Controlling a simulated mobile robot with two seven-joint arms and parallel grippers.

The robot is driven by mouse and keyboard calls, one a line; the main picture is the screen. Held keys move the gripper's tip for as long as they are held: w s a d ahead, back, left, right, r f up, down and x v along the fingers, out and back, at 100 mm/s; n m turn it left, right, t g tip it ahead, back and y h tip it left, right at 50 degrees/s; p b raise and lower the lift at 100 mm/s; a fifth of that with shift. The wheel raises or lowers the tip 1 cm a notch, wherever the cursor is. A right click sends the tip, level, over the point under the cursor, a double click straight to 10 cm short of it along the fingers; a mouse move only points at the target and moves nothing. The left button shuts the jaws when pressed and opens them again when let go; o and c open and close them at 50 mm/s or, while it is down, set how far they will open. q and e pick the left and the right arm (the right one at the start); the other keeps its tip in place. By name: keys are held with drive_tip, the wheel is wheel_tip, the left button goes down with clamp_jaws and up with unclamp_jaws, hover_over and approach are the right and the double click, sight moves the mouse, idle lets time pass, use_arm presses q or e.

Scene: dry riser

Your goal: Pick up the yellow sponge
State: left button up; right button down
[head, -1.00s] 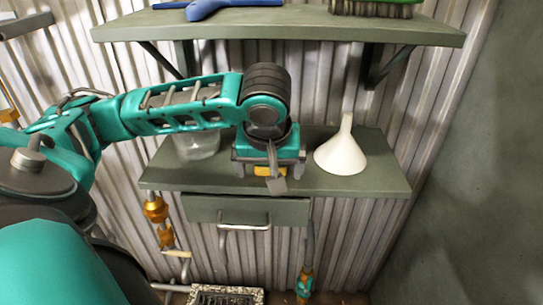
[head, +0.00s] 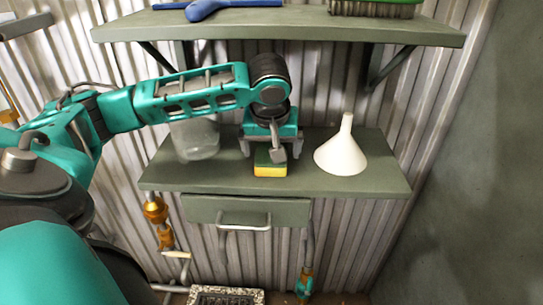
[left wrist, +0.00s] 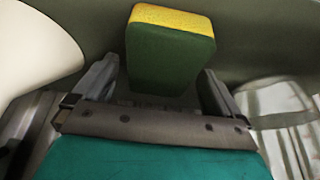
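The yellow sponge (head: 269,171) with a dark green layer lies on the lower shelf, partly covered by my gripper in the head view. In the left wrist view the sponge (left wrist: 170,50) shows its green face and yellow edge just beyond the fingers. My left gripper (head: 270,152) is above the sponge, pointing down. Its fingers (left wrist: 158,85) are spread, one on each side of the sponge in the left wrist view, with visible gaps. My right gripper is not in view.
A white funnel (head: 341,152) stands right of the sponge and a clear jar (head: 196,139) stands to its left on the lower shelf (head: 365,184). An upper shelf (head: 290,27) holds a blue tool (head: 203,9) and a green brush (head: 372,8). A drawer (head: 285,211) hangs below.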

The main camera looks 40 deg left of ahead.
use_arm(q)
drive_tip(key=c, duration=1)
drive_tip(key=shift+r, duration=0.1)
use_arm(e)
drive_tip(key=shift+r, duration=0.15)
